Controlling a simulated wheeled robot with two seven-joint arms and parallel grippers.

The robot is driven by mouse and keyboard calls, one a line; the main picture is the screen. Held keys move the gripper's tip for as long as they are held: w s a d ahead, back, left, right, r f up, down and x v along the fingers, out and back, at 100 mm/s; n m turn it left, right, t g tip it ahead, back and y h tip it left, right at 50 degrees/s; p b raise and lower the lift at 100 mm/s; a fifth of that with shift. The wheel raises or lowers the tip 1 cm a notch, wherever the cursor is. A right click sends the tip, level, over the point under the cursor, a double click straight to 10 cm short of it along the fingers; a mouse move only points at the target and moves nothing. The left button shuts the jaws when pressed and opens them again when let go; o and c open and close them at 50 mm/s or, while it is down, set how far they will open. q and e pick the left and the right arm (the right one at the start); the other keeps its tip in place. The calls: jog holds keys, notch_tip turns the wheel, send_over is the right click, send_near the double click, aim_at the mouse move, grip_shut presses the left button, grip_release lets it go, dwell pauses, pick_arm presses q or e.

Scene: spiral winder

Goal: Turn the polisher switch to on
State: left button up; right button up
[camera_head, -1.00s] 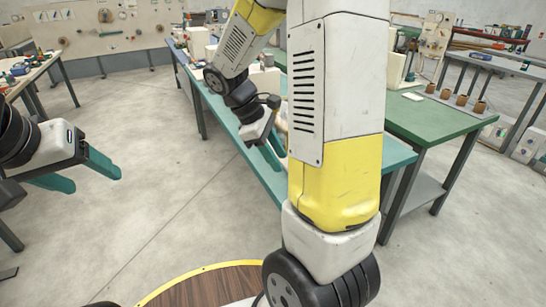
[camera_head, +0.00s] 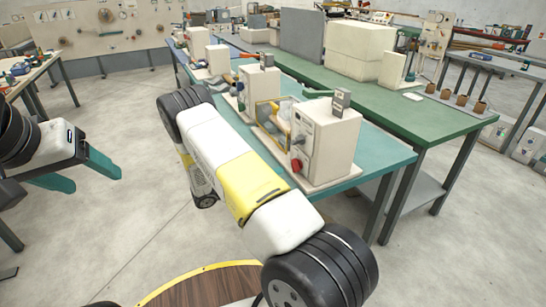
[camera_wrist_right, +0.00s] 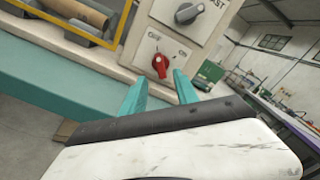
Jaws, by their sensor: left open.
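The cream control box (camera_head: 325,140) stands on the near end of the teal bench. Its red switch (camera_head: 297,165) is low on the front, below a grey knob (camera_head: 299,140). In the right wrist view the red switch (camera_wrist_right: 160,65) sits between OFF and ON marks, under the grey knob (camera_wrist_right: 188,13); its exact setting is hard to read. My right gripper (camera_wrist_right: 159,78) is open, its teal fingertips apart just below the switch. Contact cannot be told. In the head view the right gripper is not visible. My left gripper (camera_head: 95,172) is open and empty at the far left.
The teal bench (camera_head: 375,145) carries more machines behind the control box, with a yellow frame (camera_head: 270,110) beside it. A green bench (camera_head: 440,115) stands behind with large cream blocks (camera_head: 360,50).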

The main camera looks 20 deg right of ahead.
aim_at(292, 166)
jog(key=d, duration=0.7)
jog(key=shift+w+d, duration=0.15)
jog(key=shift+w, duration=0.15)
jog(key=shift+c, duration=0.3)
grip_shut()
